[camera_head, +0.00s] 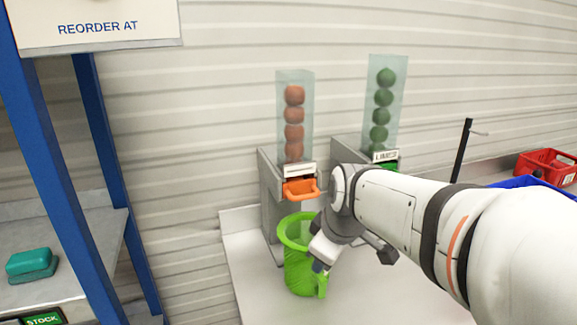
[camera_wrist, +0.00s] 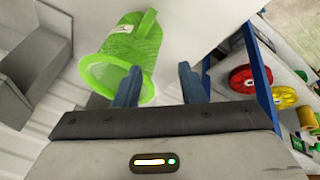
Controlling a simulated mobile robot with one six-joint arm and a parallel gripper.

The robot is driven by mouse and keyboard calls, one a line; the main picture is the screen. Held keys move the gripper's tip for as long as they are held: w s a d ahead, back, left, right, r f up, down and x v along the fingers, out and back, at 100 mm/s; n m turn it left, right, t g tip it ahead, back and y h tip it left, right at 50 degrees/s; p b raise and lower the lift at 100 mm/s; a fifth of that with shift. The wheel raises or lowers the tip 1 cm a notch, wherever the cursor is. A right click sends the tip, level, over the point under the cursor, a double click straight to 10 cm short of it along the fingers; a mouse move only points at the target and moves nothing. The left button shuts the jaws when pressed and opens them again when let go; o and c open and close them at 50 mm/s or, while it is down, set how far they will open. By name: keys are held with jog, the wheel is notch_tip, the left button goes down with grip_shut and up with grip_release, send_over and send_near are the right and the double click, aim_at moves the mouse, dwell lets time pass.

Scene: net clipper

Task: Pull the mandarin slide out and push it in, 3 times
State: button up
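The mandarin slide (camera_head: 301,190) is an orange tray with a loop handle at the foot of the left dispenser (camera_head: 295,118), whose clear tube holds several orange balls. My gripper (camera_head: 320,264) is below and right of the slide, apart from it, beside a green net bag or basket (camera_head: 297,262) on the white counter. In the wrist view, my gripper (camera_wrist: 160,68) is open, with its two blue fingers apart. The green basket (camera_wrist: 130,55) shows behind the left finger; I cannot tell if they touch. The slide is not clear in the wrist view.
A second dispenser (camera_head: 383,105) with green balls stands to the right, its base partly hidden by my arm. A blue-framed shelf (camera_head: 105,130) is at left. A red crate (camera_head: 545,166) is at far right. The counter (camera_head: 245,290) is clear at front left.

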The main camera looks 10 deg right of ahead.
aim_at(307, 196)
jog(key=w+r+n+t+p, duration=0.2)
jog(key=w+r+n+p, duration=0.2)
jog(key=w+r+n, duration=0.8)
jog(key=shift+m+y, duration=0.3)
jog(key=shift+m, duration=0.2)
jog(key=b+x, duration=0.1)
jog(key=x, duration=0.2)
jog(key=d+b+x, duration=0.1)
jog(key=x, duration=0.3)
jog(key=b+x, duration=0.2)
jog(key=x, duration=0.2)
jog(key=shift+s+d+f, duration=0.1)
jog(key=shift+s+f, duration=0.1)
jog(key=shift+f, duration=0.1)
jog(key=shift+w+f+b, duration=0.45)
jog(key=shift+b, duration=0.1)
grip_shut()
